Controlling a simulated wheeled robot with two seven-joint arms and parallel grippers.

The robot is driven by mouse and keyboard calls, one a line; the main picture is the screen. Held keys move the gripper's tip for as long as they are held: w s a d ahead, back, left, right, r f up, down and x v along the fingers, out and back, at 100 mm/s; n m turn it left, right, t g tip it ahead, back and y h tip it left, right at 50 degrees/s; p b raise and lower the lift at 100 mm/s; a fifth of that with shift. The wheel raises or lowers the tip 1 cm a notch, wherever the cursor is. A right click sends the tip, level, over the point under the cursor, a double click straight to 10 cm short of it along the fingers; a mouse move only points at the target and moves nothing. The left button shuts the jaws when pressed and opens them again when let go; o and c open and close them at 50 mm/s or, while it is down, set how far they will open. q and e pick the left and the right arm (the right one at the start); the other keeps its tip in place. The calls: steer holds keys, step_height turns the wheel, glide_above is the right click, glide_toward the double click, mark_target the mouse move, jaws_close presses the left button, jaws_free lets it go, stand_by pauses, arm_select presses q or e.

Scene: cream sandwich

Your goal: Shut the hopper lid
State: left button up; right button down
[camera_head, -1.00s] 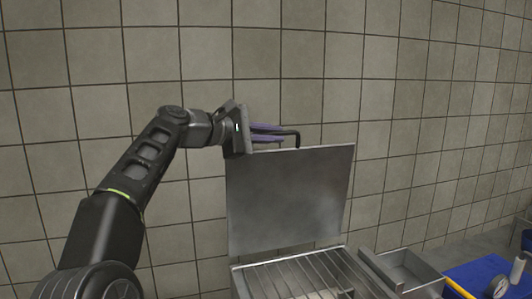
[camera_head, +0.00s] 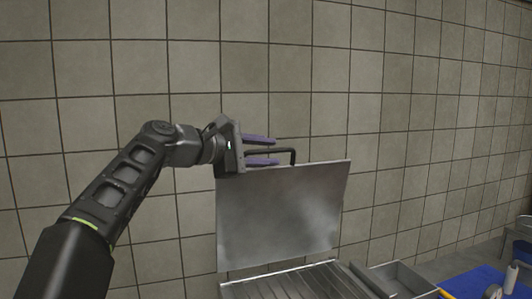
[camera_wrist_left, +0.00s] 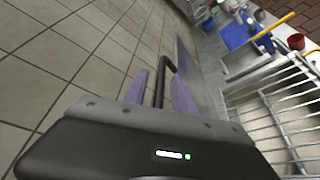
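The hopper lid (camera_head: 280,218) is a flat grey metal plate standing raised, nearly upright, at the back of the hopper in the head view. A black bent handle (camera_head: 293,158) sticks up from its top edge. My left gripper (camera_head: 275,150) comes in from the left at that edge, its two purple fingers apart. In the wrist view the handle (camera_wrist_left: 159,88) runs between the fingers of the left gripper (camera_wrist_left: 160,90), with a gap showing beside it. The hopper's slatted metal top (camera_head: 285,284) lies below the lid, partly cut off. My right gripper is out of view.
A metal tray (camera_head: 398,272) stands right of the hopper. Farther right are a blue mat (camera_head: 468,284), a yellow bar (camera_head: 448,294) and a dial (camera_head: 493,291). A tiled wall (camera_head: 400,110) rises behind the lid. The space in front of the lid looks clear.

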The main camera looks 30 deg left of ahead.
arm_select(q)
steer(key=b+v, duration=0.1)
steer(key=v, duration=0.7)
